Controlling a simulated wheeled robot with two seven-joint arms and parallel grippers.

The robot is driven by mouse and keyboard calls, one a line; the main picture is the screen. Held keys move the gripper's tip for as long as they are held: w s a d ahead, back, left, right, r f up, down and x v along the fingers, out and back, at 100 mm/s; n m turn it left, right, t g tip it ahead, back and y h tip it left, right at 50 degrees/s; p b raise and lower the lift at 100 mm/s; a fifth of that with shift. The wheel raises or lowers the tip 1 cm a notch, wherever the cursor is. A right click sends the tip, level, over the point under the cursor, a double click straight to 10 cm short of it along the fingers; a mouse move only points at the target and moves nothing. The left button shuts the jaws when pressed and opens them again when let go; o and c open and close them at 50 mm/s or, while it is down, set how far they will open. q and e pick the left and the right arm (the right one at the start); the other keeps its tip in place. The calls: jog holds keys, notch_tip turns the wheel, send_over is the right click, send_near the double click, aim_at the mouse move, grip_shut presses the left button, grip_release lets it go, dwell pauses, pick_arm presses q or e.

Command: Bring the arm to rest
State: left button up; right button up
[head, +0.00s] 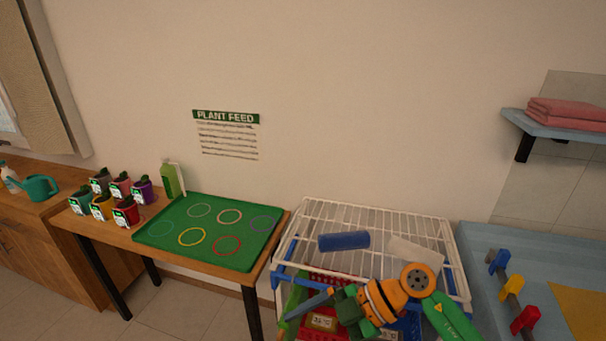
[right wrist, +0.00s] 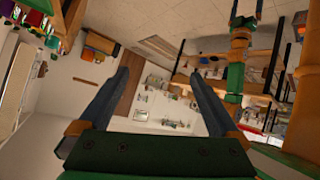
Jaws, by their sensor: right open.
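My right arm comes in at the bottom right of the head view, in orange and green. Its gripper (head: 307,304) points left, above the front of the white wire rack (head: 312,222). In the right wrist view, the right gripper (right wrist: 160,77) has its two dark fingers spread wide, with nothing between them. Beyond the fingers is the room, seen at a steep tilt.
A green tray (head: 165,233) with coloured rings lies on the wooden table, beside several small labelled pots (head: 125,212). A blue cylinder (head: 343,241) lies on the rack. Crates sit under the gripper. A blue table (head: 480,240) stands at right.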

jog(key=w+d+f+m+t, duration=0.5)
jog(key=w+f+m+t, duration=0.3)
jog(key=f+m+t, duration=0.5)
jog(key=s+d+f+m+h, duration=0.3)
jog(key=d+f+h, duration=0.1)
jog(key=f, duration=0.3)
jog(key=s+d+f+m+h, duration=0.2)
jog(key=s+d+f+h, duration=0.15)
jog(key=f, duration=0.35)
jog(key=s+d+f+g+h, duration=0.1)
jog(key=s+d+f+g, duration=0.1)
jog(key=s, duration=0.8)
jog(key=s+d+f+m+g+h, duration=0.1)
jog(key=s+f+g, duration=0.4)
jog(key=s, duration=0.5)
jog(key=s+d+f+m+g+h, duration=0.1)
jog(key=s+d+f+g, duration=0.2)
jog(key=s+f, duration=0.4)
jog(key=s, duration=0.4)
jog(key=shift+f+h, duration=0.2)
jog(key=shift+h, duration=0.15)
